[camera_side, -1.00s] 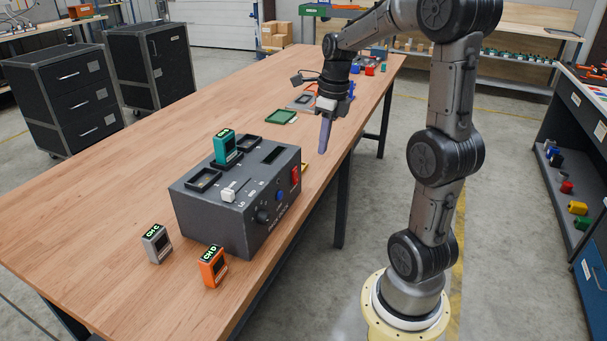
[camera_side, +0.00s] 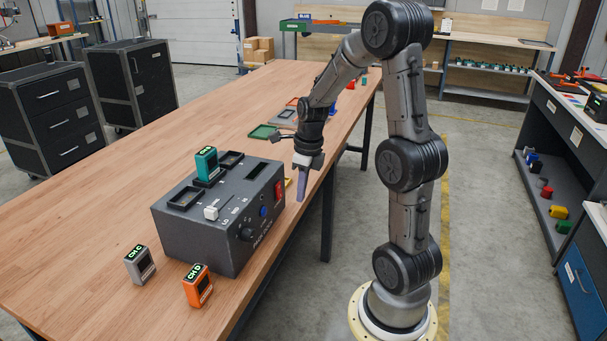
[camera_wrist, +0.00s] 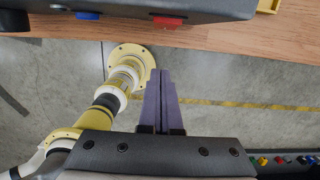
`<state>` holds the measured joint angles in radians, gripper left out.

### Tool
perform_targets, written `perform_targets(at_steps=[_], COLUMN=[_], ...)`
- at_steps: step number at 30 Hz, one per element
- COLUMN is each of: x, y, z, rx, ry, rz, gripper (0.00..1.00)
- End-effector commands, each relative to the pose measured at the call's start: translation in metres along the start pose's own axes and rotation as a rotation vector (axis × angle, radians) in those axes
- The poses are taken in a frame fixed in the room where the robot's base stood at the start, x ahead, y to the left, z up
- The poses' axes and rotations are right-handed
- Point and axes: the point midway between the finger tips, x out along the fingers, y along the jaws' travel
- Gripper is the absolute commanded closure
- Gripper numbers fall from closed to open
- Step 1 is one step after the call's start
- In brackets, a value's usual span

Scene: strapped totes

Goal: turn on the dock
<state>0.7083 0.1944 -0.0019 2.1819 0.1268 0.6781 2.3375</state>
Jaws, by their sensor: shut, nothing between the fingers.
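The dock (camera_side: 215,232) is a dark grey box near the table's right edge. Its right-hand face carries a red rocker switch (camera_side: 279,190), a blue button (camera_side: 263,211) and a black knob (camera_side: 246,233). A white slider (camera_side: 211,212) and slots are on top; a teal module (camera_side: 206,163) stands in one slot. My gripper (camera_side: 301,197) is shut and empty, pointing down just right of the red switch, apart from it. In the wrist view, the shut purple fingers (camera_wrist: 161,90) are below the dock's edge (camera_wrist: 110,8), where the red switch (camera_wrist: 168,20) and blue button (camera_wrist: 87,15) show.
A grey module (camera_side: 140,265) and an orange module (camera_side: 197,286) stand on the table (camera_side: 90,215) in front of the dock. A green tray (camera_side: 263,132) lies behind it. A yellow item (camera_side: 287,183) is beside the dock. The left of the table is clear.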

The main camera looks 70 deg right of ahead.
Motion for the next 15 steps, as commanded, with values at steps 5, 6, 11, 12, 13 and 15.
perform_targets(at_steps=[5,6,11,12,13,15], x=[0.007,0.008,0.010,0.010,0.010,0.010], y=[0.000,0.000,0.000,0.000,0.000,0.000], z=[0.025,0.029,0.038,0.039,0.039,0.039], rx=[-0.002,-0.002,0.000,0.000,0.001,0.001], ry=[0.000,-0.001,-0.001,-0.002,-0.002,-0.001], rz=[0.000,0.000,-0.001,-0.001,-0.001,-0.001], gripper=[1.00,1.00,1.00,1.00,1.00,1.00])
